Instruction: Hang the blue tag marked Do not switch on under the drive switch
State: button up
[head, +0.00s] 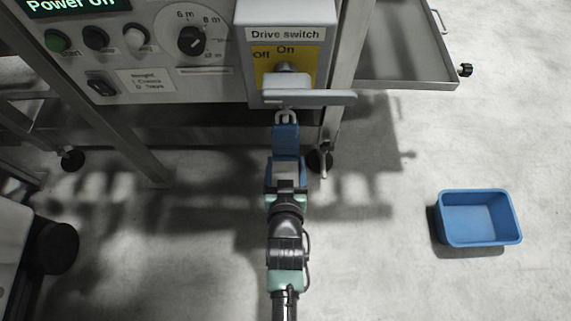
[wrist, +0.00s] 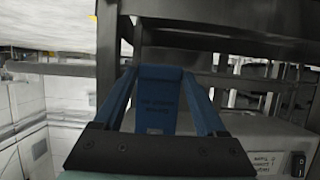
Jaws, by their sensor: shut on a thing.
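The blue tag (head: 286,138) stands upright in my gripper (head: 285,163), with a pale loop at its upper end. The loop is just below the grey handle of the drive switch (head: 287,60); I cannot tell whether it touches or is hooked on anything. In the wrist view the tag (wrist: 158,98) sits between the two blue fingers of my gripper (wrist: 160,90), its dark lettering too small to read. The switch is a grey box with a yellow Off/On plate and a wide grey handle. Any hanging point under it is hidden.
The control panel (head: 135,85) with knobs and a Power off display is left of the switch. A metal tray (head: 405,70) juts out at the upper right. A blue bin (head: 480,243) stands on the floor at right. Steel frame legs (head: 125,125) stand below the panel.

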aim_at(285, 146)
jog(key=shift+r+p, duration=1.85)
jog(key=shift+r, duration=0.85)
jog(key=shift+w+f+b, duration=0.25)
jog(key=shift+w+b, duration=0.05)
jog(key=shift+b, duration=0.1)
jog(key=shift+w+f+b, duration=0.1)
jog(key=shift+w+b, duration=0.45)
jog(key=shift+w, duration=0.5)
jog(key=shift+w+f+b, duration=0.35)
jog(key=shift+w+f, duration=0.2)
jog(key=o, duration=1.3)
jog(key=shift+c, duration=0.2)
jog(key=shift+s, duration=0.1)
